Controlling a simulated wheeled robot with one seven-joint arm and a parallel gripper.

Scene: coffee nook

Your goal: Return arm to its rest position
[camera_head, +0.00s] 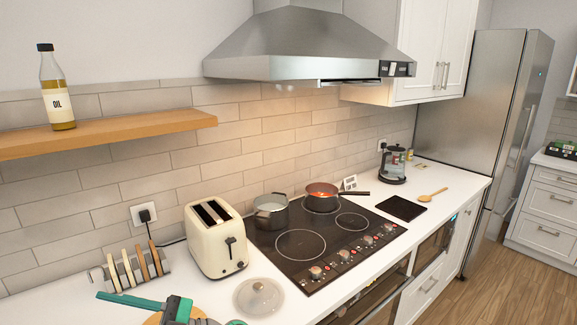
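A teal and grey jointed part (176,309) enters at the bottom edge, left of centre, and looks like the end of my arm with my gripper. It is cut off by the frame, and I cannot make out two fingertips or anything held between them. It is over the counter, in front of the toast rack (137,268) and to the left of a glass lid (259,296). A round wooden edge (153,319) shows just beneath it.
A cream toaster (216,243) stands behind the lid. The cooktop (303,246) bears a grey pot (271,211) and a pan (322,198) with red contents. A shelf (110,134) holds an oil bottle (57,90).

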